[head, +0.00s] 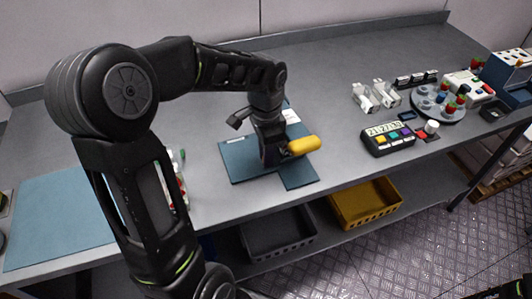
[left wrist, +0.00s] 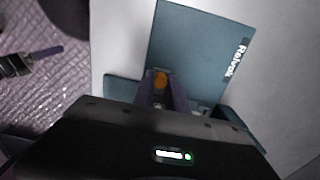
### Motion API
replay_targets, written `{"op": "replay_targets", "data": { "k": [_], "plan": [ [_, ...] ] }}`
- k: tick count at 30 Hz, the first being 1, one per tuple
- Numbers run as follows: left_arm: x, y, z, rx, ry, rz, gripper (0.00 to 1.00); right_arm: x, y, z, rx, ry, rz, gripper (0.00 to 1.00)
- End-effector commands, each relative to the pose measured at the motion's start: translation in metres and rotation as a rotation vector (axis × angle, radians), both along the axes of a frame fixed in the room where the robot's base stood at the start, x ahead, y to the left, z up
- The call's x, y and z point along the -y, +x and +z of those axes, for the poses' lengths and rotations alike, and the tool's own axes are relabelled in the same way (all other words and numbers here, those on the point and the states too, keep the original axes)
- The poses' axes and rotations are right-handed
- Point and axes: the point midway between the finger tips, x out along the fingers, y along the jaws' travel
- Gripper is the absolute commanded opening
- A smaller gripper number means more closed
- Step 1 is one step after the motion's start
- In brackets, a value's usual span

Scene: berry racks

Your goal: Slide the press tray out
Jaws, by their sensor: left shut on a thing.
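The press (head: 238,165) is a flat blue-grey piece on the grey bench, mostly covered by my left arm in the head view. A blue-grey slab below the gripper, seeming to be its tray (head: 299,175), reaches toward the bench's front edge. A thick yellow handle (head: 305,145) sticks out to the right of my left gripper (head: 277,154). The gripper is shut on it. In the left wrist view, orange-yellow shows between the fingers (left wrist: 161,88), in front of a blue-grey panel (left wrist: 195,50) with white lettering. How handle and tray join is hidden. My right gripper is out of view.
A blue-grey mat (head: 60,222) lies at left. A keypad box (head: 388,139), clear holders (head: 375,96) and a round grey berry rack (head: 437,105) stand at right. A dark bin (head: 280,236) and yellow bin (head: 366,203) sit below the bench. Bench before the keypad is clear.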

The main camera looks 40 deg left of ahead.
Motion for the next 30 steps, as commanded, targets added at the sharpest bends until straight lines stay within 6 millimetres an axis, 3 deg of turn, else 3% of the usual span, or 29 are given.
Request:
{"op": "replay_targets", "data": {
  "k": [20,23,30],
  "plan": [
    [-0.003,-0.003,0.001,0.001,0.001,0.001,0.0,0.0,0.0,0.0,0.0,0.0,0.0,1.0],
    [-0.012,-0.014,0.001,0.002,0.003,0.004,0.0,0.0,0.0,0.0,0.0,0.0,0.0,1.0],
    [-0.044,-0.06,0.002,0.001,0.004,0.005,0.0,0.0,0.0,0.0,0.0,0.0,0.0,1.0]
  ]
}}
